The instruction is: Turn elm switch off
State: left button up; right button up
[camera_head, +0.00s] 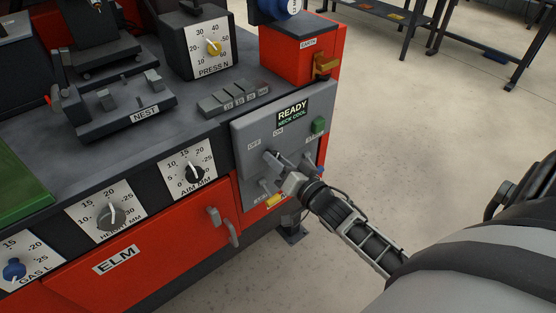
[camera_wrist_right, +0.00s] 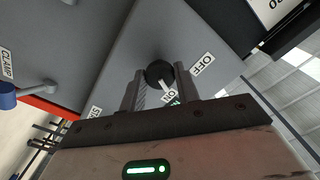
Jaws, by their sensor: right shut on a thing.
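The grey switch panel (camera_head: 245,125) on the red ELM cabinet (camera_head: 150,265) carries a switch with OFF and ON labels above it. My right gripper (camera_head: 284,168) is at the panel, just below these labels, and largely hides the switch in the head view. In the right wrist view the switch (camera_wrist_right: 159,74) has a black round base and a short metal lever, which seems to point toward the ON label. My right gripper (camera_wrist_right: 161,92) has one finger on each side of this lever and is shut on it. My left gripper is not in view.
A green button (camera_head: 318,125) and a lit READY display (camera_head: 292,112) are close above my gripper. A yellow-tipped lever (camera_head: 275,201) sits below it. A red EARTH box (camera_head: 290,58) stands above. Dials line the cabinet front.

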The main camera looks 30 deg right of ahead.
jog(key=n+p, duration=0.2)
jog(key=n, duration=0.8)
jog(key=shift+n, duration=0.7)
jog(key=o, duration=1)
jog(key=shift+c, duration=0.2)
jog(key=shift+s, duration=0.1)
jog(key=s+d, duration=0.1)
jog(key=s, duration=1.4)
jog(key=shift+s+d, duration=0.15)
jog(key=shift+s, duration=0.25)
